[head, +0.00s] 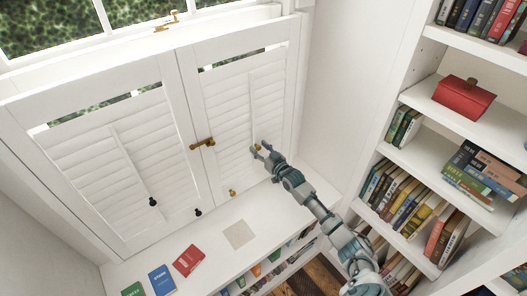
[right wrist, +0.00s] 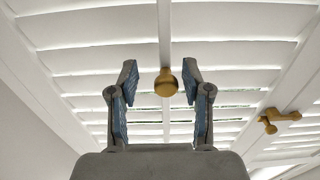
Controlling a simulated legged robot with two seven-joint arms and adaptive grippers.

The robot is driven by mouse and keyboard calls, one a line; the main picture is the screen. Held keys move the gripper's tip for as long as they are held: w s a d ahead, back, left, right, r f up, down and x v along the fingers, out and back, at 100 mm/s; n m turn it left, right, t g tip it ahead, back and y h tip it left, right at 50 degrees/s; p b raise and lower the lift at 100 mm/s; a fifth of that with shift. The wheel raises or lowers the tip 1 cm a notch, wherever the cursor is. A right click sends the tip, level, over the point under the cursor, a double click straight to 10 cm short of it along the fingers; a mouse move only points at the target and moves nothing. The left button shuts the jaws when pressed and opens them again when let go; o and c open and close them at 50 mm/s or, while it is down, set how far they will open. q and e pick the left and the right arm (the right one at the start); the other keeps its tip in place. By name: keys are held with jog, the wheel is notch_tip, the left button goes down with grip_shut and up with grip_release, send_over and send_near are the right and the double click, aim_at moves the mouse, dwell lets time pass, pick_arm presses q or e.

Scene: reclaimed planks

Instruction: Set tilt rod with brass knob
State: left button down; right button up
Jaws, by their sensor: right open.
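The white tilt rod (right wrist: 164,35) runs down the louvres of the right shutter panel (head: 225,112) and ends in a round brass knob (right wrist: 165,82). In the head view the brass knob (head: 258,147) is small, at my right gripper's tips. My right gripper (head: 261,151) is open. In the right wrist view its two blue-padded fingers (right wrist: 160,84) stand on either side of the knob, with a visible gap on both sides. Light shows through narrow gaps between some louvres. My left gripper is not in view.
The left panel has its own tilt rod with a black knob (head: 152,202). A brass latch (head: 203,143) sits where the panels meet. Red (head: 188,260) and blue books (head: 161,280) and a beige square (head: 238,235) lie on the sill. Bookshelves (head: 425,150) stand at right.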

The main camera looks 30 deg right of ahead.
jog(key=s+d, duration=0.1)
jog(key=s, duration=1)
jog(key=shift+s, duration=0.35)
jog(key=shift+f, duration=0.15)
